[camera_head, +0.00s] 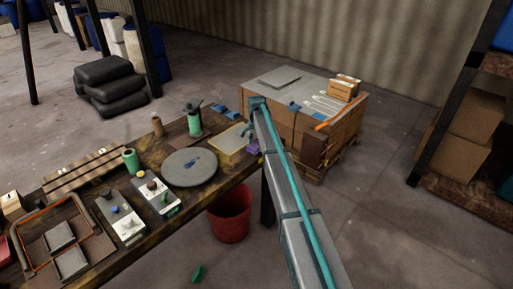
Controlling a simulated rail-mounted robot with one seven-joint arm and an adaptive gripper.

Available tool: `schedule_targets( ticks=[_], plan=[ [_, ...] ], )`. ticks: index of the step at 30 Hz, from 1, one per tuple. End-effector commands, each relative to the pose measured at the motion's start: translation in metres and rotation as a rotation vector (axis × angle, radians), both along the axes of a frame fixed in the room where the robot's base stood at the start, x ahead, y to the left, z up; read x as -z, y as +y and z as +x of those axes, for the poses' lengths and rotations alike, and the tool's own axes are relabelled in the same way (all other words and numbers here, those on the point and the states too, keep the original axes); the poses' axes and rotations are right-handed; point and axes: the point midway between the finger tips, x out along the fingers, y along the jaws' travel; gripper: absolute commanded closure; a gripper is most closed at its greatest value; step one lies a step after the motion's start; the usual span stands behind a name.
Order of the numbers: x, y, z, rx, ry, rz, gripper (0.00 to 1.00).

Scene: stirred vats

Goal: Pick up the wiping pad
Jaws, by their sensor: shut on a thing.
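My arm reaches from the bottom right to the far right end of the dark workbench (225,183). My gripper (249,135) is at its far end, small and mostly hidden by the arm. A small purple piece, seemingly the wiping pad (253,149), shows just below it, beside the arm at the bench's right edge. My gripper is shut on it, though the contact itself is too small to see. A pale yellow-edged board (233,139) lies on the bench just left of the gripper.
A round grey disc (190,168), a green bottle (194,121), a green cylinder (131,160) and blue pieces (220,108) are on the bench. A red bucket (230,213) stands on the floor below. A large carton (285,87) on a pallet stands behind the arm.

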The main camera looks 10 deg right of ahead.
Motion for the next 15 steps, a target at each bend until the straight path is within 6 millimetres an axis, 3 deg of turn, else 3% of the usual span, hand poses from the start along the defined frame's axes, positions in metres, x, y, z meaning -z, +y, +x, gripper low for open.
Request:
schedule_targets(
  ticks=[5,15],
  plan=[
    [-0.022,0.001,-0.001,0.0,-0.002,0.0,0.73],
    [-0.084,0.031,-0.06,-0.002,-0.002,0.0,0.73]
  ],
)
